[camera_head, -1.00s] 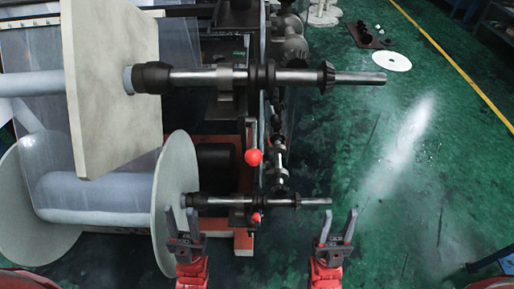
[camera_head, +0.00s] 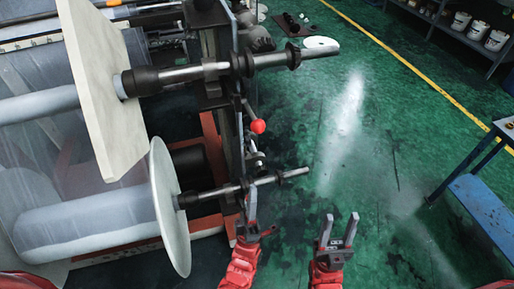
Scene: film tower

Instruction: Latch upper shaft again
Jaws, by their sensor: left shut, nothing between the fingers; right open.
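The upper shaft (camera_head: 188,75) runs from the square pale plate (camera_head: 104,82) through a bearing housing, and its bare end points right. A red ball knob (camera_head: 258,126) sits on the machine's side frame below the upper shaft. The lower shaft (camera_head: 292,174) carries the film roll (camera_head: 92,214) with a round white flange (camera_head: 168,207). My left gripper (camera_head: 250,206) is shut and empty, just in front of the lower shaft. It hides the spot where a lower red knob would be seen. My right gripper (camera_head: 338,218) is open and empty over the floor to the right.
The green floor (camera_head: 345,170) right of the machine is mostly clear. A blue table (camera_head: 480,206) stands at the right edge. A shelf with buckets (camera_head: 461,22) is at the top right. A white disc (camera_head: 320,44) lies on the floor at the top.

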